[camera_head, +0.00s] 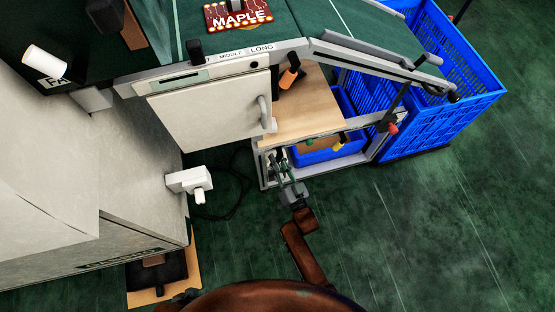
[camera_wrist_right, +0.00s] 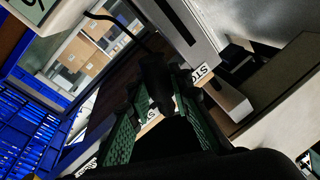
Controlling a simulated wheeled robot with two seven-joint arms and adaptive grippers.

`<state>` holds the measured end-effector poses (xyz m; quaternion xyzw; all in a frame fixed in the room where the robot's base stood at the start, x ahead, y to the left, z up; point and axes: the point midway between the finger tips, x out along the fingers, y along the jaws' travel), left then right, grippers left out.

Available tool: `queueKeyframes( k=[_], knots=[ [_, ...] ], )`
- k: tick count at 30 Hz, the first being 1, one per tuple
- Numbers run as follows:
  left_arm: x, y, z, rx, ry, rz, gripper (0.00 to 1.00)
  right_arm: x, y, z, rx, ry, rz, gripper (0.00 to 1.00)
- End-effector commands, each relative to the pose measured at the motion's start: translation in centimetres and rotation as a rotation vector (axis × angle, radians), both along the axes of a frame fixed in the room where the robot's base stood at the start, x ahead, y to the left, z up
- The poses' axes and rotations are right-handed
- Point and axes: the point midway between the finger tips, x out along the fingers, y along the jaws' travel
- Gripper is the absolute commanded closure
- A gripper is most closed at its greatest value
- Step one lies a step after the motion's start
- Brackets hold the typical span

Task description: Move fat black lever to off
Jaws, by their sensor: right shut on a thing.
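My right gripper (camera_head: 277,160) is at the right side of the white machine, below the open-fronted shelf. In the right wrist view, its green-padded fingers (camera_wrist_right: 158,92) are shut around a fat black lever (camera_wrist_right: 154,72). The lever's dark rounded end shows between the fingertips. White labels with black letters lie behind it, partly hidden, so I cannot read its position. In the head view the lever is hidden by the gripper. My left gripper is not in view.
A white panel with a grey handle (camera_head: 263,112) is just above the right gripper. A blue crate (camera_head: 430,125) stands at the right. An orange-and-black handle (camera_head: 289,77) and a yellow handle (camera_head: 341,142) are near the wooden shelf (camera_head: 300,110). The green floor at the right is clear.

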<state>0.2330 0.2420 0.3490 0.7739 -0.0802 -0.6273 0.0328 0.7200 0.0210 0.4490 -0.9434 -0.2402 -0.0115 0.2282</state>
Motion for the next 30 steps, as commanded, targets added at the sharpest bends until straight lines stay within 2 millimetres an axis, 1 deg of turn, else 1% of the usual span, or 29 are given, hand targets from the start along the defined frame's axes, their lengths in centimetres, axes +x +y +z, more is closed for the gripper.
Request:
queueKeyframes(
  k=[2,3,6,14,17,20,30],
  knots=[
    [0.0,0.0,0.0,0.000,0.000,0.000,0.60,-0.1,0.1,-0.2,0.001,0.004,0.001,1.00],
    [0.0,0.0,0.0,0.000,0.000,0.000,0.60,-0.1,0.1,-0.2,0.000,0.004,0.001,0.80],
    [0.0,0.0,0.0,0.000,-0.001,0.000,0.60,-0.1,0.1,-0.2,0.000,0.004,0.001,0.73],
    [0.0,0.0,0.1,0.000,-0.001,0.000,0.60,-0.1,0.0,-0.1,-0.001,0.002,0.001,0.73],
    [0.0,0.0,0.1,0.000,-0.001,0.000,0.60,-0.5,-0.2,-0.2,-0.001,0.002,0.000,0.73],
    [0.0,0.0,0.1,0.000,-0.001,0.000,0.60,-1.6,-0.9,-0.4,-0.002,0.003,-0.001,0.73],
    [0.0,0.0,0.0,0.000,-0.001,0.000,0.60,-7.7,-3.9,-1.3,-0.003,0.004,0.000,0.73]
  ],
)
